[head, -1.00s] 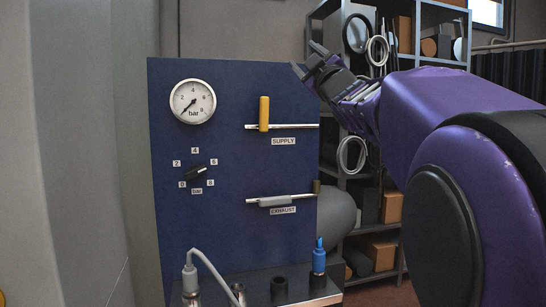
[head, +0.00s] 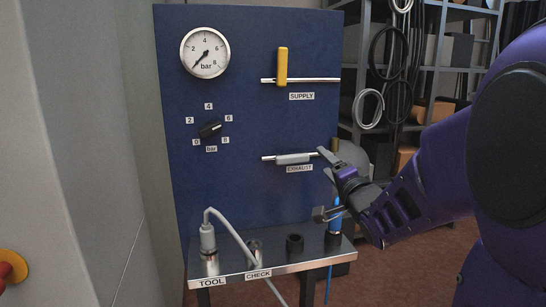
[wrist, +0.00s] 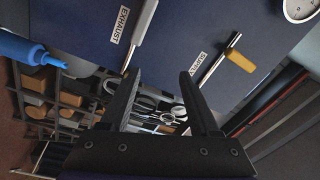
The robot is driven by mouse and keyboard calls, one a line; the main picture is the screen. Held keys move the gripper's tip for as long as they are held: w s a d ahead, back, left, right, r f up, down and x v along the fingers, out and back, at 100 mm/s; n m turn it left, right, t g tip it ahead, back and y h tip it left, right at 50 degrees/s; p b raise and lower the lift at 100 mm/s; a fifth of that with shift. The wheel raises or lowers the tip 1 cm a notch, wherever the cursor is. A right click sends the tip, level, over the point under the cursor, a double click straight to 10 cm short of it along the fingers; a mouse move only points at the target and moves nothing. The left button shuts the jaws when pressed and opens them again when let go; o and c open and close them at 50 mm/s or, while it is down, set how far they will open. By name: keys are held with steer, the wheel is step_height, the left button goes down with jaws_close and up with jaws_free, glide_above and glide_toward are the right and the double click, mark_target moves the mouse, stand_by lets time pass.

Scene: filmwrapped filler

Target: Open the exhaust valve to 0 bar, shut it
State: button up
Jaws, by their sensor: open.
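The exhaust valve's grey handle (head: 293,159) lies along its horizontal pipe on the blue panel, above the EXHAUST label (head: 299,169). In the wrist view the grey handle (wrist: 146,20) shows at the top, beyond my fingers. The round gauge (head: 205,53) has its needle at the lower left, near the bottom of its scale. My gripper (head: 320,183) is open and empty, just right of and below the exhaust handle, apart from it as far as I can tell. Both fingers (wrist: 159,75) show spread in the wrist view.
The yellow supply handle (head: 282,66) stands upright across its pipe. A black knob (head: 210,129) sits below the gauge. A metal shelf (head: 235,270) below carries a grey hose connector (head: 208,238), black sockets and a blue tool (head: 335,217) close to my gripper.

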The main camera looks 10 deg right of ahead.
step_height(320, 180, down, 4)
steer(key=s+m, duration=0.2)
steer(key=m, duration=0.2)
glide_toward(299, 160)
steer(key=shift+g, duration=0.4)
steer(key=w, duration=0.6)
steer(key=w+a+r, duration=0.1)
steer(key=w, duration=0.2)
steer(key=shift+w, duration=0.2)
steer(key=shift+c, duration=0.3)
steer(key=shift+d, duration=0.1)
jaws_close()
